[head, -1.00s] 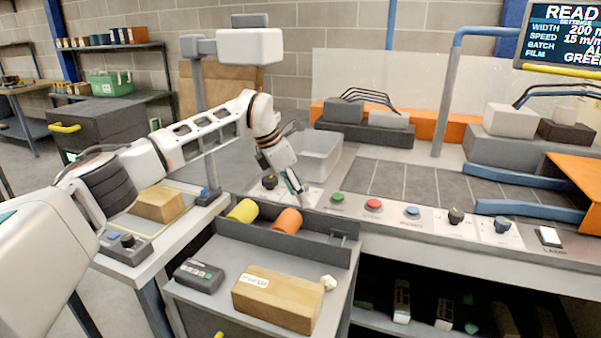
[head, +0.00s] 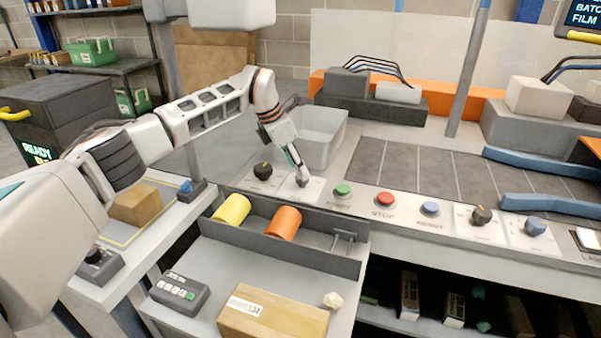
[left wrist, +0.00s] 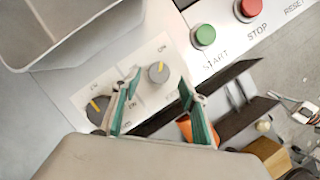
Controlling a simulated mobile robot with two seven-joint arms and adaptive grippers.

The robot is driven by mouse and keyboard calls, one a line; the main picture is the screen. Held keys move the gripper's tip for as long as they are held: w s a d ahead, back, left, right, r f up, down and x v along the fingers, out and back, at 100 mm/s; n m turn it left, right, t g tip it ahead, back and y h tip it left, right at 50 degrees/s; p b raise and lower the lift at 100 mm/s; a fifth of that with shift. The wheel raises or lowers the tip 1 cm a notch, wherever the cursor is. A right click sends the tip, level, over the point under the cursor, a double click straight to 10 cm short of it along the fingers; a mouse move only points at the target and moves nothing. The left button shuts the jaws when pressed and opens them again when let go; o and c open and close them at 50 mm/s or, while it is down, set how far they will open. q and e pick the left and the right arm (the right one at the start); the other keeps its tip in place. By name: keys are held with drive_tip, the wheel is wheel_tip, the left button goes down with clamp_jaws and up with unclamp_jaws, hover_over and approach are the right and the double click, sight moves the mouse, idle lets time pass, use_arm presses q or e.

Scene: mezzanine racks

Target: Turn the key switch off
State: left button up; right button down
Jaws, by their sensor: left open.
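A grey rotary switch (left wrist: 158,73) with a yellow mark sits on a white plate on the control panel. Its mark points towards the "ON" lettering above it; its lower lettering is too blurred to read. In the head view this switch (head: 302,183) is partly hidden by my left gripper (head: 300,174). A darker knob (head: 263,171) is to its left and also shows in the left wrist view (left wrist: 98,106), partly behind a finger. My left gripper (left wrist: 160,88) is open and empty, its fingers pointing at the grey switch, which shows between them. Contact cannot be told. My right gripper is not in view.
Green (head: 342,191), red (head: 385,200) and blue (head: 430,209) buttons line the panel to the right, then two more knobs. A grey bin (head: 322,135) stands behind the switches. A dark trough (head: 340,262) with yellow and orange rolls lies in front.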

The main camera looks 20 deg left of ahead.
use_arm(q)
drive_tip(key=shift+x, duration=0.85)
drive_tip(key=shift+w+f, duration=0.1)
drive_tip(key=shift+f, duration=0.25)
drive_tip(key=shift+w+d+f, duration=0.1)
drive_tip(key=shift+f, duration=0.25)
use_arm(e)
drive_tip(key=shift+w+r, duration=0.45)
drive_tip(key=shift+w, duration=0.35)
use_arm(q)
drive_tip(key=shift+c, duration=0.4)
drive_tip(key=c, duration=1)
drive_tip(key=shift+c, duration=0.2)
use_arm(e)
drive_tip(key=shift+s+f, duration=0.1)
use_arm(q)
drive_tip(key=shift+o, duration=0.2)
drive_tip(key=shift+r, duration=0.1)
